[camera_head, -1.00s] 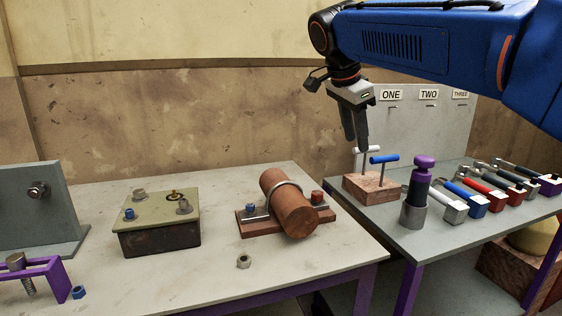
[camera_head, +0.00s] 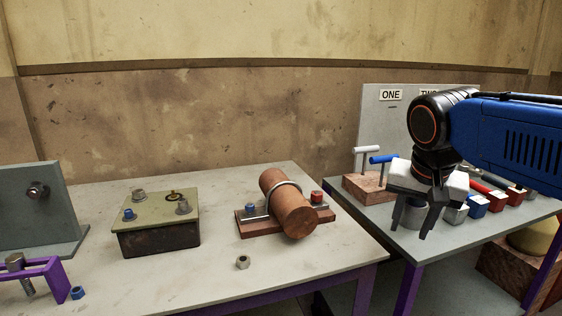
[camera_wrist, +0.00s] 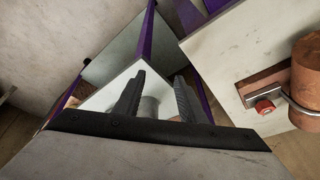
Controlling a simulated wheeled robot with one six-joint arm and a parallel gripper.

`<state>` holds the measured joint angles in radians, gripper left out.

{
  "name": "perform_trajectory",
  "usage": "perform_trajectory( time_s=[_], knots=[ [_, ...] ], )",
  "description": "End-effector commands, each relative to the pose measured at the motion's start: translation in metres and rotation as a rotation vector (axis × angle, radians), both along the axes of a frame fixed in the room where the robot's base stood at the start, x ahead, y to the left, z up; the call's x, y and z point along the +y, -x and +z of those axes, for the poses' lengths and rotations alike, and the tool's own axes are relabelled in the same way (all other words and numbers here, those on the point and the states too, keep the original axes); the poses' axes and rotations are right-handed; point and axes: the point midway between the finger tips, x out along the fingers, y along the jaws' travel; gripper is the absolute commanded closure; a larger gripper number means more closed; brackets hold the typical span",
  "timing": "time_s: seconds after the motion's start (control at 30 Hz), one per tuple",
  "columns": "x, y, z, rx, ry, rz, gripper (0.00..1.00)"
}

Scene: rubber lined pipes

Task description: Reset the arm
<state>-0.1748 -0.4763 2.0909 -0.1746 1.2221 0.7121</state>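My gripper (camera_head: 416,222) points down at the right of the head view, over or in front of the right-hand bench (camera_head: 400,245). Its two fingers are apart with nothing between them, and they also show apart in the wrist view (camera_wrist: 157,90). A grey cylindrical holder (camera_head: 408,212) is partly hidden behind the fingers. In the wrist view a pale round shape (camera_wrist: 150,106) shows beyond and between the fingers. The purple-topped tool seen earlier in the holder is hidden behind my gripper.
A wooden block (camera_head: 368,188) holds white- and blue-handled T-shaped tools. Several coloured-ended tools (camera_head: 475,205) lie to the right, partly covered by my arm. The left bench carries a pipe (camera_head: 288,205), a green-topped box (camera_head: 158,225) and a loose nut (camera_head: 243,262). A gap separates the benches.

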Motion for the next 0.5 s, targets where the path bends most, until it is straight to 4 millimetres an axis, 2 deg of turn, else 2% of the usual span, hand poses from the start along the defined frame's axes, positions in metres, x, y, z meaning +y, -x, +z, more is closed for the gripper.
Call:
perform_trajectory(
  time_s=[0.03, 0.3, 0.5],
  knots=[
    [-0.005, 0.016, -0.015, 0.000, 0.003, 0.045, 0.63],
    [-0.017, 0.084, -0.096, -0.024, 0.037, 0.314, 0.63],
    [-0.019, 0.115, -0.141, -0.046, 0.066, 0.449, 0.63]
  ],
)
